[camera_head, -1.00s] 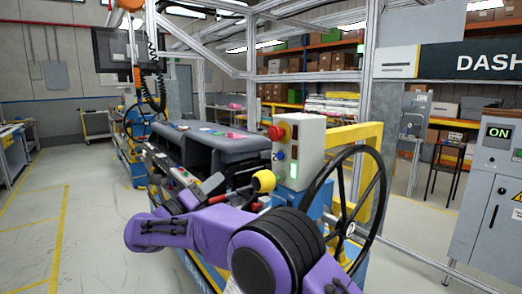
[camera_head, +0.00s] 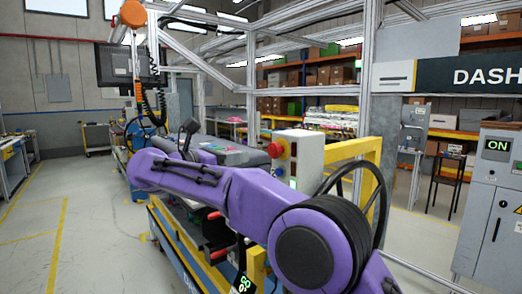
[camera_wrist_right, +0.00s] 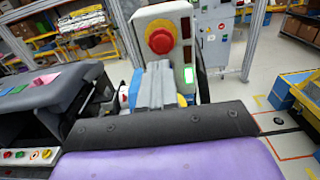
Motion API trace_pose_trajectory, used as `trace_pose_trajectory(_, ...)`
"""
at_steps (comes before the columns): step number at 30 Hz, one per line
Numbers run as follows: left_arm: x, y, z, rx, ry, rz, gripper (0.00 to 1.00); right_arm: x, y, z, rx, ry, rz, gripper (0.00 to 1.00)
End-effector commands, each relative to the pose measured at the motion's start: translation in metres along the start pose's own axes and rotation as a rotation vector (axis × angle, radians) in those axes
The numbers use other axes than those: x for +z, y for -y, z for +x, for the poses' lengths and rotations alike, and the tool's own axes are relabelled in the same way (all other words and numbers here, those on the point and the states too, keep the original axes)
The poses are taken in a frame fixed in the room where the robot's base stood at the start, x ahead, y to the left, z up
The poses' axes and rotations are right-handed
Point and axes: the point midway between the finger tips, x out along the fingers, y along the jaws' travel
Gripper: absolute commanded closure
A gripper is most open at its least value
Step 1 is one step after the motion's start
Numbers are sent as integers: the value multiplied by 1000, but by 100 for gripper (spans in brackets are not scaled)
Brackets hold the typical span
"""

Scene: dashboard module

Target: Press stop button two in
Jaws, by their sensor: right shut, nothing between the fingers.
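A red mushroom stop button (camera_head: 276,149) with a yellow collar sits on the face of a light grey control box. The button (camera_wrist_right: 160,40) also shows in the wrist view, standing out from the box (camera_wrist_right: 184,22). My right gripper (camera_wrist_right: 157,66) is shut and empty. In the wrist view its grey fingers point at the box just below the red button; I cannot tell whether they touch anything. They cover part of the box's lower face. In the head view my purple right arm hides most of the gripper and the lower box. My left gripper is out of view.
A dark dashboard (camera_wrist_right: 50,92) lies left of the fingers. A small panel with coloured buttons (camera_wrist_right: 28,154) is at lower left. A green light (camera_wrist_right: 188,74) glows on the box.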

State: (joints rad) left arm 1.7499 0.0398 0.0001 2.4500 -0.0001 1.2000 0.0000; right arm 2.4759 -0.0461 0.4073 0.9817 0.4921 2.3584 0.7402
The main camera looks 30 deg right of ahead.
Motion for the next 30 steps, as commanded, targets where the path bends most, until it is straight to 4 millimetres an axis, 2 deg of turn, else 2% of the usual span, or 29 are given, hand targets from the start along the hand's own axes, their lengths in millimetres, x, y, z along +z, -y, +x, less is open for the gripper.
trace_pose_trajectory(3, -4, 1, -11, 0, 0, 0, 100, 4, 0, 27, -2, -2, -2, 100)
trace_pose_trajectory(9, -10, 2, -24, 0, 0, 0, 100, 4, 0, 60, 0, -1, -2, 100)
trace_pose_trajectory(15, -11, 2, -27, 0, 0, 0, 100, 1, 0, 72, 1, 1, -1, 100)
trace_pose_trajectory(23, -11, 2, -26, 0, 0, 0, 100, 0, 0, 72, 1, 2, -1, 100)
trace_pose_trajectory(26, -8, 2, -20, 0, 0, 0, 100, -3, 0, 75, 1, 1, 0, 100)
trace_pose_trajectory(30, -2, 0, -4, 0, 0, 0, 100, -6, 0, 89, -1, 0, 1, 100)
